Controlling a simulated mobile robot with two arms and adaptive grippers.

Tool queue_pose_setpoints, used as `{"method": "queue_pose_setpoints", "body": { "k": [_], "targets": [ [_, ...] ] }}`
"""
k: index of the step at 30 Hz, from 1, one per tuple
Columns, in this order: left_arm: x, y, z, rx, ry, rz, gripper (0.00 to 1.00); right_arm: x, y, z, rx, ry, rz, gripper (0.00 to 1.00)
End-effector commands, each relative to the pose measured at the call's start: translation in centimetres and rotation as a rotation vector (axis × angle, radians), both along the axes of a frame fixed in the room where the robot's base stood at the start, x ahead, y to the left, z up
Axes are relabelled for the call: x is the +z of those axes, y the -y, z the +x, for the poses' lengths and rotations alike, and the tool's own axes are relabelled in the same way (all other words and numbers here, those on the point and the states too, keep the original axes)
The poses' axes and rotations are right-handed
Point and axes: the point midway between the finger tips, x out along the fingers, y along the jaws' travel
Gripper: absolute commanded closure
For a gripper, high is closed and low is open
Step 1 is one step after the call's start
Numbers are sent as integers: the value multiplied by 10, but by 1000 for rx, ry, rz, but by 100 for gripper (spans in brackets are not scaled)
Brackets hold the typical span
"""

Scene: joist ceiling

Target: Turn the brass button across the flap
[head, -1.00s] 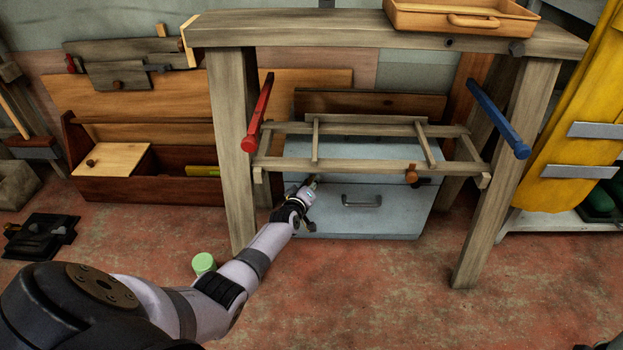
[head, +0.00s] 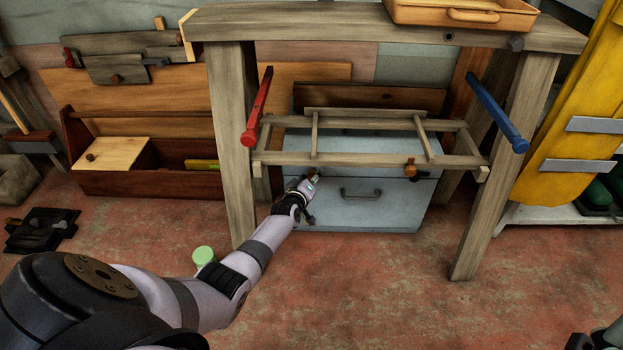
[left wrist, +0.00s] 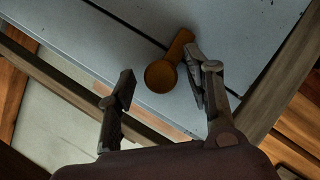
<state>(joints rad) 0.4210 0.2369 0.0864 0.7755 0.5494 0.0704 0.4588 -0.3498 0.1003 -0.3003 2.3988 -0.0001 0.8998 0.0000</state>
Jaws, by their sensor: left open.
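The brass button (left wrist: 172,60) is orange-brown with a round end and a narrower arm, at a dark seam of the pale blue-grey box front in the left wrist view. The flap (head: 375,216) appears to be the panel with the handle. My left gripper (head: 316,178) is left of the button in the head view. In the left wrist view it (left wrist: 160,82) is open, its fingers either side of the button; I cannot tell contact.
A wooden rack (head: 350,158) crosses just above the box seam. A red bar (head: 257,108) and a blue bar (head: 497,108) stick out towards me. The bench legs (head: 233,180) flank the box. The floor (head: 380,290) in front is mostly clear.

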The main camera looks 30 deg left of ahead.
Motion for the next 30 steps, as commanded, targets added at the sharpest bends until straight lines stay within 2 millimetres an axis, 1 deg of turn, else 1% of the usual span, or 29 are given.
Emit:
{"method": "queue_pose_setpoints", "body": {
  "k": [8,14,20,23,30],
  "targets": [
    [0,0,-1,0,0,-1,53,2,1,-3,-2,6,3,40],
    [2,6,-9,-3,1,-5,53,2,1,-3,-1,5,1,40],
    [8,8,-30,2,1,-2,53,1,0,-3,-1,4,1,40],
    [12,14,-41,-1,2,-3,53,1,0,-3,-1,4,1,40],
    [21,21,-73,0,0,-1,53,1,0,-2,0,4,1,40]
  ]
}}
